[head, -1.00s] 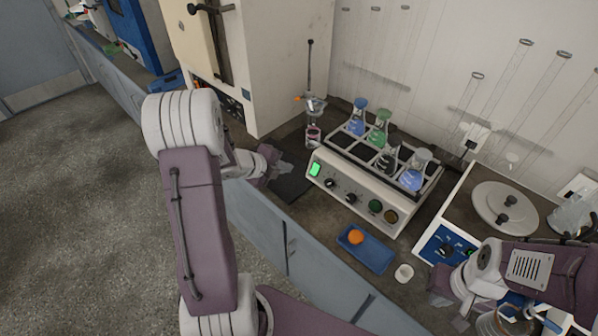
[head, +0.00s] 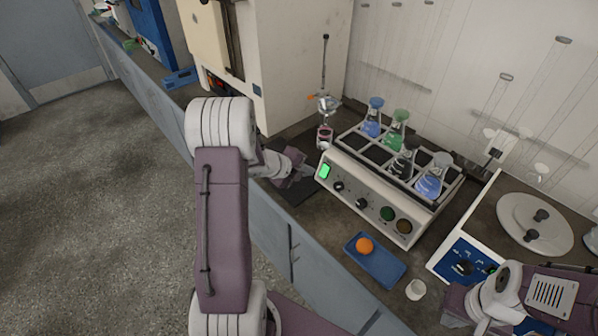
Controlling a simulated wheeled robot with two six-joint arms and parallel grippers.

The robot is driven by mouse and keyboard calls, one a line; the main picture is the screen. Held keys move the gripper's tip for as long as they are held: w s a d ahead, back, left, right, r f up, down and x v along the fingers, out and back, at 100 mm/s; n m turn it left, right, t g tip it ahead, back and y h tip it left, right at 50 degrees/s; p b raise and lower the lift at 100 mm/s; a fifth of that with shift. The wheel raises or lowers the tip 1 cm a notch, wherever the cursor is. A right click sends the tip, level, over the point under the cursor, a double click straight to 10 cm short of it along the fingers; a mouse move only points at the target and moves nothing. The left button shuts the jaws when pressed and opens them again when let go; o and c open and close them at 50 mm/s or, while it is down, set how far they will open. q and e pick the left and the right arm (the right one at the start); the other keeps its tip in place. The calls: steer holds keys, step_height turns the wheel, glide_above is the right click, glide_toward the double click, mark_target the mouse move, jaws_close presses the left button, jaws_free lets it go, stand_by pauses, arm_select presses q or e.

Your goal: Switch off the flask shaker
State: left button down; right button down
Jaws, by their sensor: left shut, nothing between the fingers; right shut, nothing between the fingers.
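The flask shaker (head: 365,210) stands on the bench, a cream box with a rack on top holding several flasks of blue, green and dark liquid. A lit green rocker switch (head: 325,171) is at the left end of its front panel, with several knobs to the right. My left gripper (head: 306,174) is shut and empty, just left of the switch; whether it touches the panel I cannot tell. My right gripper (head: 456,302) is low at the right, near the blue-panelled device, partly hidden by its own arm; it is shut and empty.
A blue tray (head: 385,270) with an orange ball (head: 364,246) lies in front of the shaker, beside a small white cup (head: 415,289). A clamp stand (head: 324,80) is behind its left end. A blue-panelled device (head: 461,262) stands at right.

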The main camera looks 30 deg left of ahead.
mark_target(321, 173)
arm_select(q)
steer(key=x, duration=0.5)
steer(key=shift+w+d+f, duration=0.15)
steer(key=shift+w, duration=0.1)
steer(key=shift+f, duration=0.1)
steer(key=shift+f+b, duration=0.1)
steer(key=shift+b, duration=0.2)
